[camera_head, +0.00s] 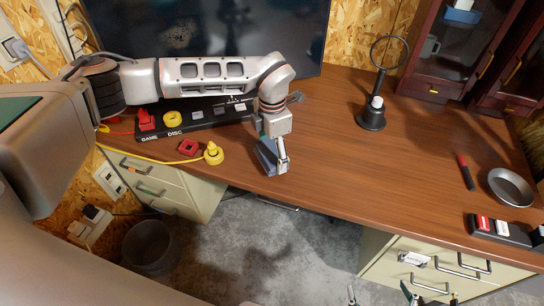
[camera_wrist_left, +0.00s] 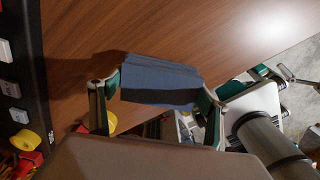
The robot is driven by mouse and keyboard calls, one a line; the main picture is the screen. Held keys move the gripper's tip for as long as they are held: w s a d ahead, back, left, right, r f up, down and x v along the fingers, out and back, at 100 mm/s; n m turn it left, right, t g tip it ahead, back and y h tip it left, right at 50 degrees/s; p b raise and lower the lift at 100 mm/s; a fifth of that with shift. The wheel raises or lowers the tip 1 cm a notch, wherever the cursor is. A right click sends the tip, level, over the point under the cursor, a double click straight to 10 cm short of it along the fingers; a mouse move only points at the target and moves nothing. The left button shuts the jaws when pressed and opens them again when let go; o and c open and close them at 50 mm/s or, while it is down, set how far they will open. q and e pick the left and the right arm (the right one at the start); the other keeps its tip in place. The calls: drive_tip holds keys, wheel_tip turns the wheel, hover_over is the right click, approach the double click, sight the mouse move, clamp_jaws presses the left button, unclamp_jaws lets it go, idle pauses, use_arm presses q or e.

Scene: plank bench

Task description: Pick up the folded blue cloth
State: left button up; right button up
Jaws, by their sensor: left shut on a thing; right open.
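The folded blue cloth (camera_head: 267,160) is a thick, layered blue-grey block at the front edge of the brown desk. My left gripper (camera_head: 272,153) points down at it and is shut on it. In the left wrist view the cloth (camera_wrist_left: 160,82) spans the space between the two fingers of my left gripper (camera_wrist_left: 158,95). I cannot tell whether the cloth touches the desk or hangs just clear of it. My right gripper (camera_head: 381,295) shows only its fingertips at the bottom edge of the head view, spread apart, empty and below the desk.
A black game strip (camera_head: 205,126), a red square ring (camera_head: 188,147) and a yellow knob (camera_head: 213,154) are left of the cloth. A black stand with a ring (camera_head: 371,118) is behind right. A grey dish (camera_head: 510,187) lies far right. The middle desk is clear.

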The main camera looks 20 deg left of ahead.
sight(272, 151)
use_arm(q)
wheel_tip(272, 151, up, 17)
drive_tip(key=s+a+f+m, duration=0.2)
drive_tip(key=s+a+m, duration=0.2)
drive_tip(key=m, duration=0.9)
drive_tip(key=s+a+f+m, duration=0.2)
drive_tip(key=s+a+m, duration=0.2)
drive_tip(key=m, duration=0.9)
drive_tip(key=s, duration=0.2)
drive_tip(key=shift+s+f+m+p, duration=0.15)
drive_tip(key=shift+s+m+p, duration=0.15)
drive_tip(key=shift+s+p, duration=0.1)
drive_tip(key=shift+d, duration=0.1)
